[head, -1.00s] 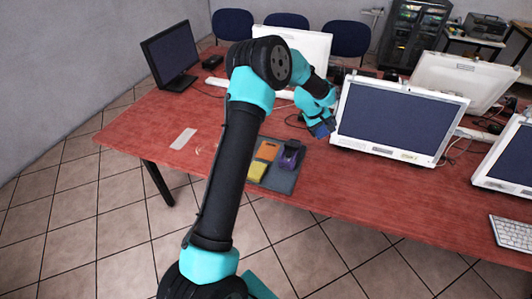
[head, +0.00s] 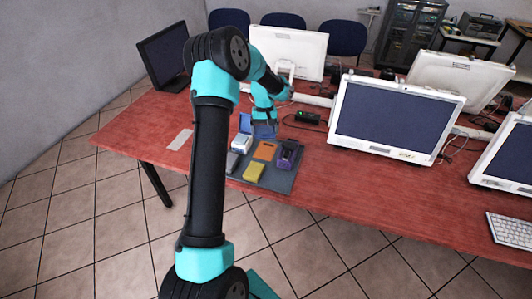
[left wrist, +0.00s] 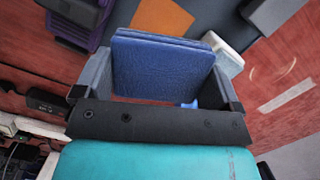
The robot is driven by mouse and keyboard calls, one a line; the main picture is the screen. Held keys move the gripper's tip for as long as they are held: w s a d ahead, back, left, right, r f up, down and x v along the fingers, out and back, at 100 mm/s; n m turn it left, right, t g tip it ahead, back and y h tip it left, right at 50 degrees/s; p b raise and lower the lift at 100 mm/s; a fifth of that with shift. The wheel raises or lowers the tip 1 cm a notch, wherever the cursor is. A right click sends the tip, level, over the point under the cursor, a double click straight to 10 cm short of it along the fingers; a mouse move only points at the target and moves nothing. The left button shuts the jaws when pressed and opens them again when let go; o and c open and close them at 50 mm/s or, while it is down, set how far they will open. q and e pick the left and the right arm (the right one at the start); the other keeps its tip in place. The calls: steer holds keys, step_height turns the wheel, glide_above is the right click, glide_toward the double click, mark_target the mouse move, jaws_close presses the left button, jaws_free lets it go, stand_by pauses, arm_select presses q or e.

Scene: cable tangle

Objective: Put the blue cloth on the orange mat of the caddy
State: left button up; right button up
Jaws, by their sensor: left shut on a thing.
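My left gripper (head: 262,124) is shut on the blue cloth (head: 246,123), a folded, flat blue pad. In the left wrist view the cloth (left wrist: 160,72) stands between the two fingers (left wrist: 160,85). The caddy (head: 278,181) is a dark grey tray on the red table. The orange mat (head: 265,150) lies flat on it with its face bare; part of it shows beyond the cloth in the left wrist view (left wrist: 162,16). The cloth is held above and behind the caddy, up and left of the mat in the head view. My right gripper is not in view.
On the caddy are a yellow block (head: 253,172), a purple holder (head: 287,153), a white and blue box (head: 241,143) and a grey block (head: 232,161). A black box (head: 307,117) and a monitor (head: 393,116) stand to the right. A pale strip (head: 180,139) lies left.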

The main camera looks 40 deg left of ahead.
arm_select(q)
glide_above(265, 153)
steer(key=shift+w+a+f, duration=0.15)
steer(key=shift+f, duration=1.4)
steer(key=shift+w+a+f, duration=0.1)
steer(key=shift+f, duration=1.45)
steer(key=shift+f, duration=0.1)
steer(key=shift+f, duration=1.8)
steer(key=o, duration=0.9)
steer(key=shift+f, duration=0.1)
steer(key=r, duration=0.4)
steer(key=w+a+r, duration=0.1)
steer(key=r, duration=0.7)
steer(key=shift+w+a, duration=0.15)
steer(key=shift+a, duration=0.1)
